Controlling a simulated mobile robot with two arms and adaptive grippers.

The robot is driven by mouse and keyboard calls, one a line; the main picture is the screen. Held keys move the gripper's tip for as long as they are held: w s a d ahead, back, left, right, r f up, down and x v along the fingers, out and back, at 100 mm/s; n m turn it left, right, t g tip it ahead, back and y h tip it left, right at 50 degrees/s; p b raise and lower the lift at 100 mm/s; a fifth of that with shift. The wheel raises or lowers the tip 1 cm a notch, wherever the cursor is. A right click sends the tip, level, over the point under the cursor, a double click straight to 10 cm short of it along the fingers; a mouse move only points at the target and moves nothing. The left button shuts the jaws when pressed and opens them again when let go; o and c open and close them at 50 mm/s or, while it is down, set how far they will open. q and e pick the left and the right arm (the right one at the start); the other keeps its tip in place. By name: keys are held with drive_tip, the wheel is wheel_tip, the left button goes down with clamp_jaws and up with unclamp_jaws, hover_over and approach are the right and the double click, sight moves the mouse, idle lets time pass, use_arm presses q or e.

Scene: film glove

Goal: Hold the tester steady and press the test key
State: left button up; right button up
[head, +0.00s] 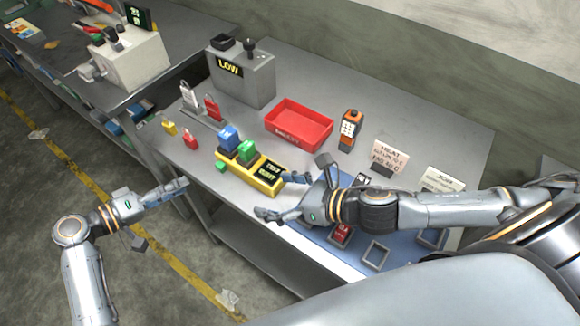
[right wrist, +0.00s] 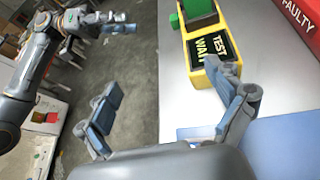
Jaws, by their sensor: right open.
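The tester is a yellow unit (head: 262,181) with a dark display near the front of the grey table. In the right wrist view the tester (right wrist: 192,62) shows "TEST WAIT". A green block (head: 245,150) and a blue block (head: 229,139) stand at its far end. A small green piece (head: 221,166) shows beside it; I cannot tell if it is the test key. My right gripper (head: 283,196) is open and empty at the tester's near end, one finger close to the display in the wrist view (right wrist: 172,98). My left gripper (head: 180,188) is off the table's front edge, apart from the tester; its opening is unclear.
A red bin (head: 298,125) stands behind the tester. A grey box reading "LOW" (head: 242,78) is at the back left. An orange meter (head: 350,128) and a blue mat (head: 312,236) with frames are to the right.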

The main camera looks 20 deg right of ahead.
drive_tip(key=t+h, duration=0.1)
drive_tip(key=h, duration=0.1)
approach(253, 158)
drive_tip(key=s, duration=0.2)
drive_tip(key=x, duration=1.3)
drive_tip(key=shift+w+d+r, duration=0.15)
drive_tip(key=shift+w+r, duration=0.1)
drive_tip(key=shift+w, duration=0.35)
drive_tip(key=c, duration=1.7)
use_arm(q)
clamp_jaws()
